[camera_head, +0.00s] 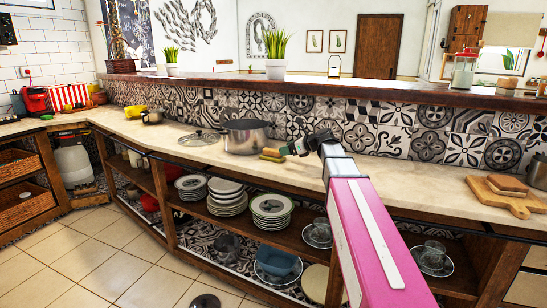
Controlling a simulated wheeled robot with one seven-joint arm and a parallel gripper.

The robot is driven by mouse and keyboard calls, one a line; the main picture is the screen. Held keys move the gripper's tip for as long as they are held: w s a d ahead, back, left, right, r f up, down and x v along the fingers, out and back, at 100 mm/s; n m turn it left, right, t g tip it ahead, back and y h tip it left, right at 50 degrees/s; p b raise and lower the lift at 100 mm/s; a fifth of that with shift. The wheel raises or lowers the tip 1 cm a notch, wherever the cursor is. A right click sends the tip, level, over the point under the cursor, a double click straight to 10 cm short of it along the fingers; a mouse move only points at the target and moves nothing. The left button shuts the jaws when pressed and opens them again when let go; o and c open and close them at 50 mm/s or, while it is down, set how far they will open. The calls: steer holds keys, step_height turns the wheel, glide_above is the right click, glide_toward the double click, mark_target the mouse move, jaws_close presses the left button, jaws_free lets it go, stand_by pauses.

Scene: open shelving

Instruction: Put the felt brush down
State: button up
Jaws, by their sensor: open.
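My gripper (287,150) is at the end of my pink arm, just right of and above this object, over the counter. It is open. The fingertips are small, and I cannot tell whether they touch the object.
The metal pot (245,136) stands close left of my gripper, with a glass lid (198,138) farther left. A tiled wall (370,130) rises behind. Wooden boards (505,195) lie at the right. Open shelves below hold stacked plates (227,198). The counter between gripper and boards looks clear.

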mark_target(277, 150)
steer(key=x, duration=0.6)
steer(key=shift+w+a+f, duration=0.1)
steer(key=shift+w+a, duration=0.05)
steer(key=shift+w, duration=0.1)
steer(key=c, duration=0.6)
